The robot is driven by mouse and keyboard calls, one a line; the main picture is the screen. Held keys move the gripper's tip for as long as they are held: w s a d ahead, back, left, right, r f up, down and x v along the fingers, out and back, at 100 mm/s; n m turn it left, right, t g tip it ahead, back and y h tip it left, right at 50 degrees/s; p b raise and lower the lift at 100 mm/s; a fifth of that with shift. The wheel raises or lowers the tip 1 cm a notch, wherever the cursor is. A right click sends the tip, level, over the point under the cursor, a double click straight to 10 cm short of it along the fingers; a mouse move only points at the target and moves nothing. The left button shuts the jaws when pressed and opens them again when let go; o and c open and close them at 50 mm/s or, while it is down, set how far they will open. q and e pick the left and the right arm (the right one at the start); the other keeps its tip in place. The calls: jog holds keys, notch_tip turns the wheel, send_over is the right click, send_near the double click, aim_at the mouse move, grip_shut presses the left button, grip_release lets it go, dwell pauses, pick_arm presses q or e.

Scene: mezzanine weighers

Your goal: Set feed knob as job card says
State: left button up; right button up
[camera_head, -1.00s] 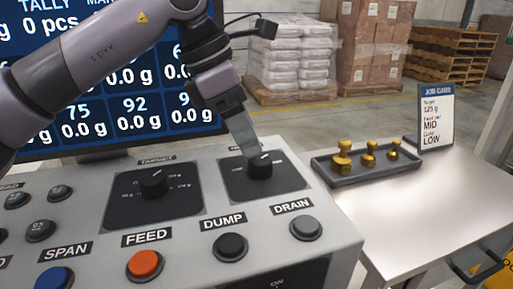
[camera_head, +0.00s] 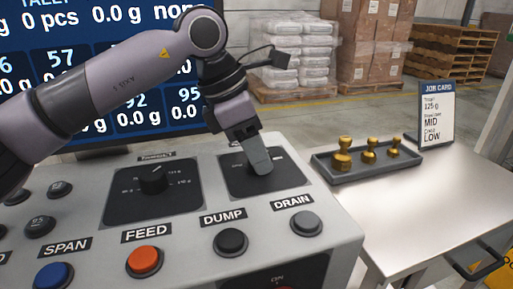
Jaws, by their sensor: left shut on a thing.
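A grey control panel carries two black dial plates. The left dial knob (camera_head: 153,180) stands free, with its pointer slanting up and right and 125 g among its marks. The right dial plate (camera_head: 293,177) has its label hidden or unreadable. My left gripper (camera_head: 262,167) is shut on the right dial's knob, which its fingers hide, so its setting cannot be read. The job card (camera_head: 436,113) stands upright at the right, showing 125 g, MID and LOW under small headings. My right gripper is not in view.
FEED (camera_head: 145,261), DUMP (camera_head: 231,242) and DRAIN (camera_head: 306,223) buttons line the panel's front. A tray (camera_head: 350,172) with three brass weights sits on a metal table (camera_head: 440,200). A display (camera_head: 75,75) stands behind my arm. Pallets stand farther back.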

pick_arm(q)
jog(key=n+t+b, duration=0.1)
jog(key=n+b, duration=0.1)
jog(key=shift+n, duration=0.3)
jog(key=n+b, duration=0.1)
jog(key=n+t+y+b, duration=0.1)
jog(key=n, duration=0.1)
jog(key=shift+s+d+n, duration=0.15)
jog(key=shift+n, duration=0.15)
jog(key=n+t+y+b, duration=0.1)
jog(key=n, duration=0.2)
jog(key=shift+b, duration=0.35)
jog(key=shift+d+r+n+y+b, duration=0.1)
jog(key=shift+n+y+b, duration=0.4)
jog(key=shift+n, duration=0.7)
jog(key=shift+t, duration=0.3)
jog(key=o, duration=1)
jog(key=shift+o, duration=0.2)
jog(key=shift+s, duration=0.1)
